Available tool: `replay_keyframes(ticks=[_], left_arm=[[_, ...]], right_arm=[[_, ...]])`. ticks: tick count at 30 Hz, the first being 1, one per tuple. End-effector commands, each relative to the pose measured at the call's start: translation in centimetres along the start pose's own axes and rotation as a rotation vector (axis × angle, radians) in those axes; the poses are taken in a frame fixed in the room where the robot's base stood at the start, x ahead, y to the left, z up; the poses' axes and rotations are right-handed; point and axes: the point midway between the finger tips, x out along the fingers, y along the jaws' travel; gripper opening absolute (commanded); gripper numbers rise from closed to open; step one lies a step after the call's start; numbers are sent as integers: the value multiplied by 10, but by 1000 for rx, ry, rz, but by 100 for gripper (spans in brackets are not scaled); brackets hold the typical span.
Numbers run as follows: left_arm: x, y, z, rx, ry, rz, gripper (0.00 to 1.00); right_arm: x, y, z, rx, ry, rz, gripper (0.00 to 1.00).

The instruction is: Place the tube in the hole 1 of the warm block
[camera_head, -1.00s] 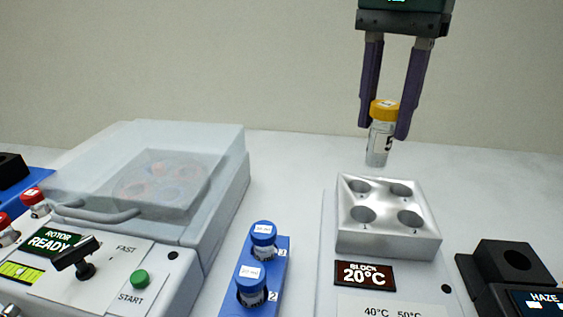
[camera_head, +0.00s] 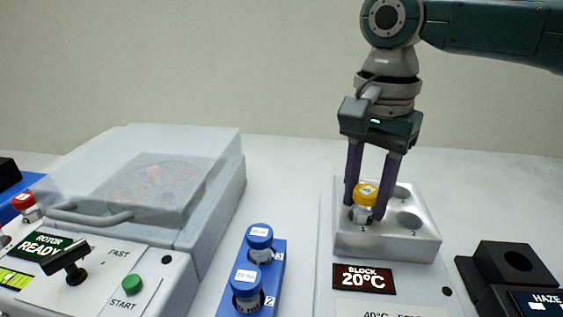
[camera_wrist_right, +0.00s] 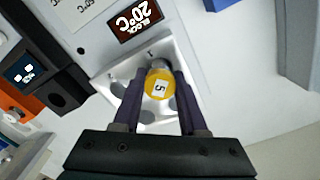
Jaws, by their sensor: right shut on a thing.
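The tube (camera_head: 362,213) is clear with a yellow cap, and stands upright in the front left hole of the warm block, the one marked 1. In the right wrist view its yellow cap (camera_wrist_right: 158,84) carries a label reading 5. The warm block (camera_head: 385,241) is a silver block with several holes, above a display reading BLOCK 20°C. My right gripper (camera_head: 366,207) points down over the block and is shut on the tube at its cap; it also shows in the right wrist view (camera_wrist_right: 156,90). The tube's lower end is hidden in the block. My left gripper is not in view.
A blue rack (camera_head: 277,270) with two blue-capped tubes stands left of the block. A centrifuge (camera_head: 215,190) with a clear lid is further left. A black device (camera_head: 505,262) marked HAZE is at the right. The bench behind the block is clear.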

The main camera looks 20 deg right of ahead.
Motion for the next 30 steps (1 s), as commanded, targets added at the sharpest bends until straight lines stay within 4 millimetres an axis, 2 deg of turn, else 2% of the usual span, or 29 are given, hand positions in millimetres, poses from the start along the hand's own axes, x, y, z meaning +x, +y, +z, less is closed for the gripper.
replay_keyframes(ticks=[2, 3, 11, 20, 23, 30], left_arm=[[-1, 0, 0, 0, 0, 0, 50], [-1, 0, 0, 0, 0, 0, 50], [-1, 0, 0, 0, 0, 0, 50], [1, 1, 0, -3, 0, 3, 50], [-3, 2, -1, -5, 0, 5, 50], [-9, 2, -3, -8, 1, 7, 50]], right_arm=[[2, 0, 0, 0, -1, 1, 0], [3, 0, 0, 0, -1, 0, 43], [2, 0, 0, 0, 0, 0, 72], [-1, 0, 0, 0, 1, -1, 72], [-14, -1, 0, 0, 0, -2, 72], [-67, -1, 0, 0, 1, -5, 72]])
